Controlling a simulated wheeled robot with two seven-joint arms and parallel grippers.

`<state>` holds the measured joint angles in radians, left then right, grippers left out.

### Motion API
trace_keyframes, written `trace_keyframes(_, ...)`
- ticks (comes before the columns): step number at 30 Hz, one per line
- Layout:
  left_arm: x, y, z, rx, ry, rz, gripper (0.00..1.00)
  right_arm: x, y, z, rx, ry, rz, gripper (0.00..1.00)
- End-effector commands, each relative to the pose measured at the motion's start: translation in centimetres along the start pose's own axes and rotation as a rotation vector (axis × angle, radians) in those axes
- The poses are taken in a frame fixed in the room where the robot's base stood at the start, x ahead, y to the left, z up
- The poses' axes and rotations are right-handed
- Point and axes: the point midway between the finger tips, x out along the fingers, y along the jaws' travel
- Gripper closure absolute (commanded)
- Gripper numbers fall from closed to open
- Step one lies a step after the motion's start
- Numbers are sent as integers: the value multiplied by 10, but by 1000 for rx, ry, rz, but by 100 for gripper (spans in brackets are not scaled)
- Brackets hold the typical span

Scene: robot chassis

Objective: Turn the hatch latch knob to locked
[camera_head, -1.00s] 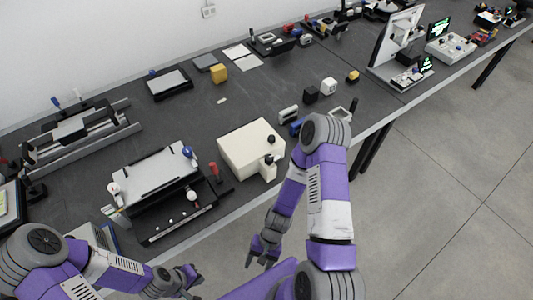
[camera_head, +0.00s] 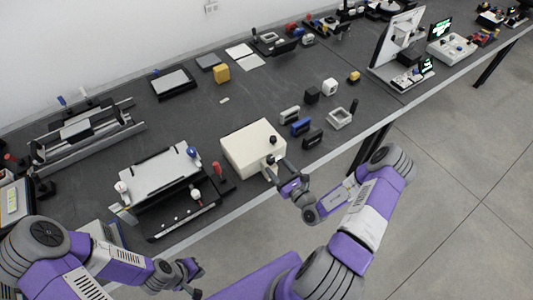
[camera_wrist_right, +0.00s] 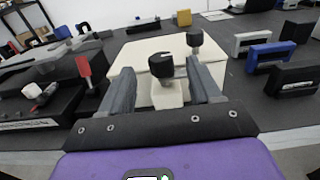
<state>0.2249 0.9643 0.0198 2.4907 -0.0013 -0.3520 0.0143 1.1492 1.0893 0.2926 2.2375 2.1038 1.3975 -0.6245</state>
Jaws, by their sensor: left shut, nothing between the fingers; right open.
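A cream box (camera_head: 245,147) stands near the table's front edge. A black knob (camera_head: 273,139) sits on its top near the right corner. A second black knob (camera_head: 270,158) sits on a small cream block at its front; in the right wrist view this front knob (camera_wrist_right: 160,66) appears between the fingers, and the top knob (camera_wrist_right: 194,38) is farther back. I cannot tell which is the latch knob. My right gripper (camera_head: 274,168) is open at the front knob, with no clear contact. My left gripper (camera_head: 196,268) is shut and empty, low in front of the table.
A red-handled switch (camera_head: 217,170) stands just left of the box; it also shows in the right wrist view (camera_wrist_right: 84,68). A grey panel fixture (camera_head: 160,172) is farther left.

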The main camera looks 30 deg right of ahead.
Motion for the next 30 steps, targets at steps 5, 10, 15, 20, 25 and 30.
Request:
trace_keyframes(5,0,0,0,0,0,0,100,23,0,0,3,-3,-6,37)
trace_keyframes(10,1,0,0,0,0,0,100,50,0,0,2,-3,-4,37)
trace_keyframes(15,2,-1,0,0,0,0,100,68,0,0,4,-1,-3,37)
trace_keyframes(20,2,-1,0,0,0,0,100,74,0,0,5,0,-4,37)
trace_keyframes(25,2,-1,0,0,0,0,100,73,0,0,4,0,-4,37)
trace_keyframes(30,2,-1,0,0,0,0,100,73,0,0,4,0,-3,60)
